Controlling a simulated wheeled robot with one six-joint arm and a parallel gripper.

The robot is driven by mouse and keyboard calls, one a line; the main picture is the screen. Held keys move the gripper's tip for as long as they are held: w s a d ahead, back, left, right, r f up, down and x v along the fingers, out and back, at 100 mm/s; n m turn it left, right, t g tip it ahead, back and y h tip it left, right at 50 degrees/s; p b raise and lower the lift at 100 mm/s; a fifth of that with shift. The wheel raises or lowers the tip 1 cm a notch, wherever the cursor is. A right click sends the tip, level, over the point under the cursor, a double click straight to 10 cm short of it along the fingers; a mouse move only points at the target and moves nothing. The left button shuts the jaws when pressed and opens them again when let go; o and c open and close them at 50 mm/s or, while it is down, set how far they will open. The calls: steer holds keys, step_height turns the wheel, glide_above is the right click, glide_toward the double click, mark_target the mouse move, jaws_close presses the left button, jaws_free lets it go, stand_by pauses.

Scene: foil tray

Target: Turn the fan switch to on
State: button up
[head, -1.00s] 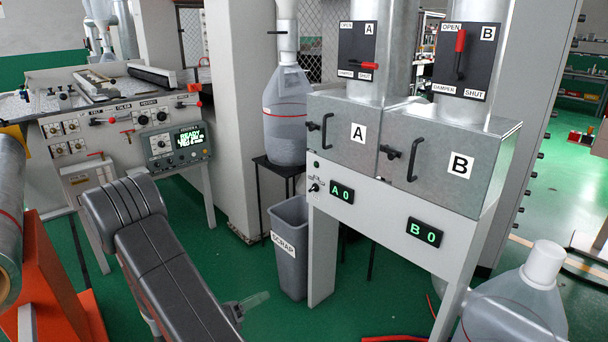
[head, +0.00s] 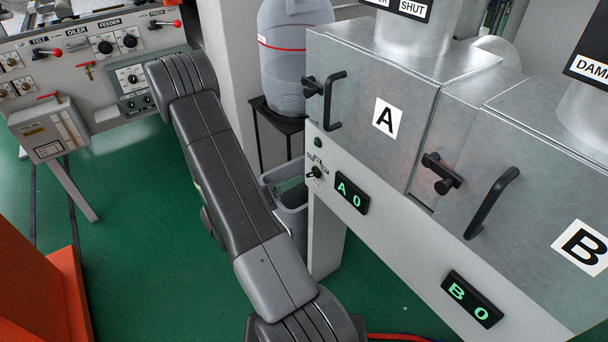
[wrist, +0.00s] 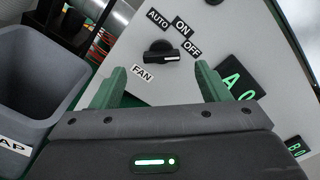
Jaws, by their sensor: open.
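The fan switch (wrist: 160,51) is a black rotary knob on the light grey panel, in the upper middle of the wrist view. Its white pointer mark faces right, nearest the OFF label (wrist: 191,48). The ON label (wrist: 182,27) is above right of the knob, AUTO (wrist: 157,18) above it, and FAN (wrist: 142,73) below left. In the head view the switch (head: 315,172) is small, left of the A 0 display. My gripper (wrist: 160,69) is open and empty, its green fingers on either side of the knob in the picture, apparently short of it.
A grey scrap bin (wrist: 32,85) stands left in the wrist view, close to my gripper; my arm partly covers it in the head view (head: 291,205). The A display (head: 352,193) is right of the switch. Hopper handles (head: 336,100) jut out above.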

mark_target(309, 174)
steer(key=shift+x, duration=2.6)
steer(key=shift+c, duration=0.2)
steer(key=c, duration=1)
